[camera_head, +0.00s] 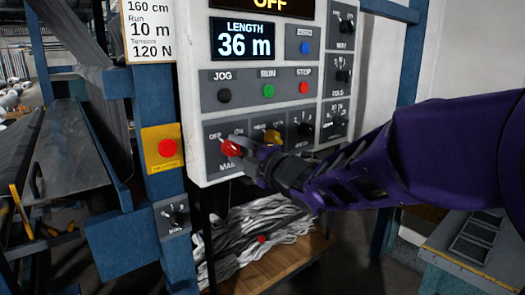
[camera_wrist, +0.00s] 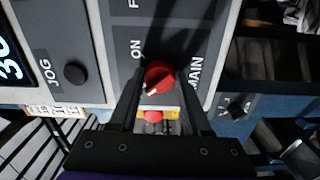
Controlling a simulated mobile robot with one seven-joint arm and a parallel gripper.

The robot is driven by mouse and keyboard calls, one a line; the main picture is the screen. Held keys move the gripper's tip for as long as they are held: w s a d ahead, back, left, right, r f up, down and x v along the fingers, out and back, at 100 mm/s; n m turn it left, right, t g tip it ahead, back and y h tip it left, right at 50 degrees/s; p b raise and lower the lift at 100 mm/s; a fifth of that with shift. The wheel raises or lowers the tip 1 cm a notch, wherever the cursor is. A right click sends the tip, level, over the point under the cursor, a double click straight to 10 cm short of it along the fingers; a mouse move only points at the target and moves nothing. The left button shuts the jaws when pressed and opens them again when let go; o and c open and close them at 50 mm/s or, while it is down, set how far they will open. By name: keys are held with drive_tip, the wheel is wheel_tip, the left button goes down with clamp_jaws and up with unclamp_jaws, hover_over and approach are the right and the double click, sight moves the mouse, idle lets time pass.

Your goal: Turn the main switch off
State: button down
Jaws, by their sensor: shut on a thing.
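The main switch is a red rotary knob (camera_head: 231,148) at the lower left of the grey-white control panel (camera_head: 192,100), with OFF and ON printed above it. My gripper (camera_head: 243,155) reaches it from the right, fingers around the knob. In the wrist view the red knob (camera_wrist: 158,74) sits between the two fingertips of my gripper (camera_wrist: 162,84), shut on it. Its white mark points down-left in that view, away from the ON label. The OFF label is hidden there, apparently behind a finger. The display at the panel top (camera_head: 268,5) reads OFF.
A yellow knob (camera_head: 271,137) is close to my gripper, right of the main switch. Black, green and red buttons sit above. A red button on a yellow plate (camera_head: 158,165) is on the blue post at left. Grey strips (camera_head: 250,235) lie below the panel.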

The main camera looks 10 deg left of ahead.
drive_tip(key=shift+n, duration=0.5)
drive_tip(key=shift+r, duration=0.1)
drive_tip(key=shift+c, duration=1.8)
unclamp_jaws()
drive_tip(key=shift+d, duration=0.15)
